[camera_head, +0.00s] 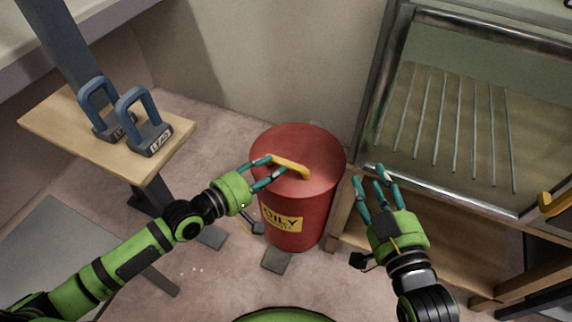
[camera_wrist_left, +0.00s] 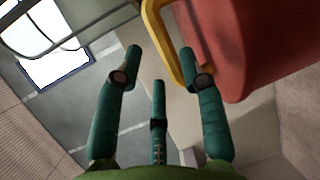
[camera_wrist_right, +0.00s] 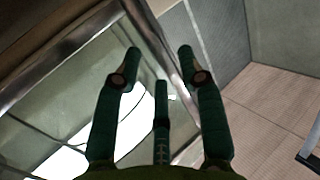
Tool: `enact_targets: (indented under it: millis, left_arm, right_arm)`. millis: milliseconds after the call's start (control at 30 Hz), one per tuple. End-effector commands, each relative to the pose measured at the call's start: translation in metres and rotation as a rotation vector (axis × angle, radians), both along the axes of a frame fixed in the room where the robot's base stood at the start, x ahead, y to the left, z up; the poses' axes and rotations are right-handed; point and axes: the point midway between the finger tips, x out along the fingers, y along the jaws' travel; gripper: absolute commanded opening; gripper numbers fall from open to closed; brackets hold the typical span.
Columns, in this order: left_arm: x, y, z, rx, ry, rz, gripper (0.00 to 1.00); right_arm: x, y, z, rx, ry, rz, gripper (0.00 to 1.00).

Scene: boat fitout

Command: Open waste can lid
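The red waste can (camera_head: 293,208) stands on the floor at the middle of the head view, with a yellow label reading "OILY". Its round red lid (camera_head: 320,152) appears closed and carries a yellow handle (camera_head: 291,166). My left gripper (camera_head: 273,167) is open at the lid's left side, its fingertips around the handle's near end. In the left wrist view the yellow handle (camera_wrist_left: 158,35) shows between the spread fingers, beside the red can (camera_wrist_left: 235,40). Whether they touch is unclear. My right gripper (camera_head: 370,176) is open and empty, right of the can.
A wooden bench (camera_head: 70,135) at left holds two blue-handled lead weights (camera_head: 150,138). A metal-framed glass-fronted unit (camera_head: 383,65) stands at right, close to my right gripper. A grey pedal (camera_head: 277,260) juts out at the can's foot. A wall stands behind the can.

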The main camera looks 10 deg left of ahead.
Motion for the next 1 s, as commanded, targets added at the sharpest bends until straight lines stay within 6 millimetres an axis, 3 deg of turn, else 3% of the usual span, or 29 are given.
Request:
enact_targets:
  millis: [400,600,900,933,1000]
  left_arm:
    - [0.033,-0.029,-0.009,0.001,-0.001,0.000,0.40]
    - [0.039,-0.034,-0.010,0.002,-0.001,0.000,0.40]
    - [0.040,-0.034,-0.010,0.002,-0.001,0.001,0.40]
    - [0.040,-0.034,-0.010,0.002,-0.001,0.001,0.32]
    - [0.040,-0.034,-0.010,0.002,-0.001,0.001,0.04]
  right_arm:
    - [-0.013,0.020,0.075,0.103,-0.393,0.068,0.40]
    - [-0.020,0.023,0.091,0.126,-0.473,0.082,0.40]
    - [-0.021,0.024,0.094,0.130,-0.486,0.083,0.40]
    - [-0.021,0.024,0.093,0.130,-0.486,0.083,0.40]
    - [-0.021,0.024,0.093,0.130,-0.486,0.083,0.40]
